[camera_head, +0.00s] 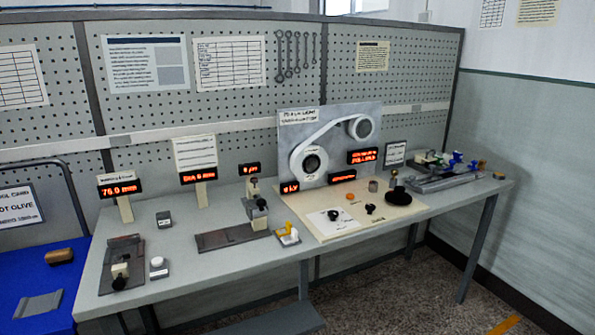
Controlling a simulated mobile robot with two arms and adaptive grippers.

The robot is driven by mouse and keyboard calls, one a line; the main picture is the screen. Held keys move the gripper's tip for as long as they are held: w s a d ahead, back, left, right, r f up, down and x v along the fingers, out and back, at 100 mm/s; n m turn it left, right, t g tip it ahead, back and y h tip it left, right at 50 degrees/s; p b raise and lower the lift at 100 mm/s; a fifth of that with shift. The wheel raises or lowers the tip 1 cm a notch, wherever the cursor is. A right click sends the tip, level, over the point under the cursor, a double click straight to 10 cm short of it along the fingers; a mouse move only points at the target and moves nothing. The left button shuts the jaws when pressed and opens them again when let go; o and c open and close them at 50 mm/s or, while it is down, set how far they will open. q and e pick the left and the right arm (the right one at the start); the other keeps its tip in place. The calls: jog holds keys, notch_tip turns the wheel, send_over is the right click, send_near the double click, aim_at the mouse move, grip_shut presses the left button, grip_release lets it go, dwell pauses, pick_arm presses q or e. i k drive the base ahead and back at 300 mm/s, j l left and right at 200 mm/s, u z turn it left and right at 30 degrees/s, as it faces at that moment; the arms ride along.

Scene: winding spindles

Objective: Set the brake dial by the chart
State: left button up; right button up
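A cream control board (390,213) lies on the grey workbench. A dark knob (332,214) sits on a white plate (345,225) at the board's left. A second dark knob (370,208) stands to its right; I cannot tell by label which is the brake dial, nor read a setting. A gridded paper chart (228,62) hangs on the pegboard, and another gridded sheet (22,77) hangs at far left. Their text is too small to read. Neither of my grippers is in view.
A grey panel (375,160) with two reels and red displays stands behind the board. A red display (120,189) reads about 76.0.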

aim_at(333, 214)
jog(key=i+l, duration=0.2)
jog(key=i+l+u, duration=0.15)
jog(key=l, duration=0.25)
jog(key=i+l, duration=0.25)
jog(key=i+l+u, duration=0.15)
jog(key=l, duration=0.25)
